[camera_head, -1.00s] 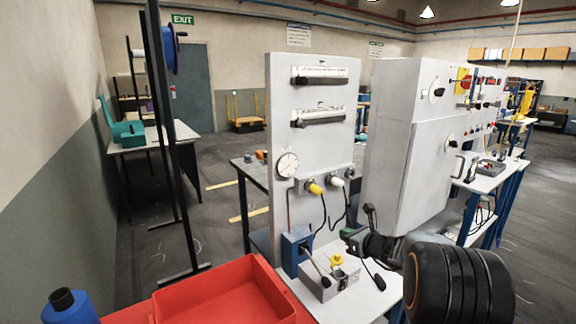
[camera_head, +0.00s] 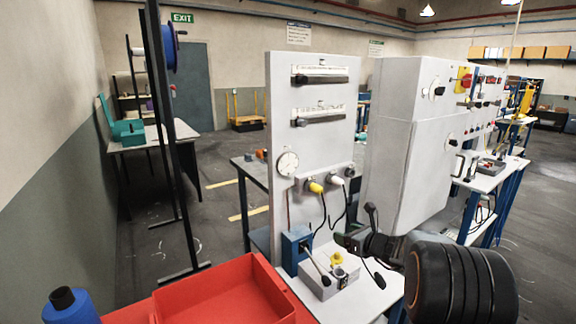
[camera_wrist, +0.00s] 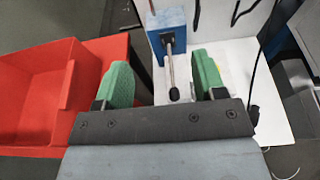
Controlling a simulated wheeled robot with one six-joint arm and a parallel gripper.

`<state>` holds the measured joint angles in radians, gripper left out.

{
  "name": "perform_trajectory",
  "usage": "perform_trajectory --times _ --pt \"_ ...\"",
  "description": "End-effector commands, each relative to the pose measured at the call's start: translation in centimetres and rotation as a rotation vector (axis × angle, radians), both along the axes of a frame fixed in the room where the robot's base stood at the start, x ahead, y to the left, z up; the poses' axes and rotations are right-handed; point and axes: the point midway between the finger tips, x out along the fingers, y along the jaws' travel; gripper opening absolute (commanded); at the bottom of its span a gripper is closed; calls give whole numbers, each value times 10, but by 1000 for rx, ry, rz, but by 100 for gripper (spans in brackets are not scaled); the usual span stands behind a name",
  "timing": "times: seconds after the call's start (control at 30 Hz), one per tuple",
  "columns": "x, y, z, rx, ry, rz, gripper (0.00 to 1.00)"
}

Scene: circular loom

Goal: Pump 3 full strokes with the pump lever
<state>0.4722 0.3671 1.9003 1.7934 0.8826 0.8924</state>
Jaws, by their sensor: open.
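The pump (camera_head: 294,247) is a blue block on the white bench, at the foot of the grey panel. Its lever (camera_head: 315,264) is a thin metal rod slanting down toward the front and ending in a black knob (camera_head: 326,281). In the wrist view the blue block (camera_wrist: 168,22) is at the top. There the lever (camera_wrist: 170,68) points toward me, and its knob (camera_wrist: 174,95) appears between the two green fingers. My gripper (camera_wrist: 160,68) is open, with space on both sides of the lever. Whether the knob is level with the fingers is unclear. In the head view my gripper (camera_head: 345,239) is right of the lever.
A red bin (camera_head: 215,300) stands left of the pump. A grey box with a yellow knob (camera_head: 337,258) sits right beside the lever. Black cables (camera_head: 341,212) hang from the panel (camera_head: 312,150). A large grey cabinet (camera_head: 415,150) is to the right.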

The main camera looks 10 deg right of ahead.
Motion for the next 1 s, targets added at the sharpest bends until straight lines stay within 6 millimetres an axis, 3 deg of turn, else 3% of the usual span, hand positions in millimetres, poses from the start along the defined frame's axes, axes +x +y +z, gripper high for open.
perform_trajectory --times 0.5,0.87,1.0 --pt "-61 -28 21 0 -1 -2 64" --pt "-66 -30 21 0 0 -1 64" --pt "-65 -30 21 0 0 -1 58"
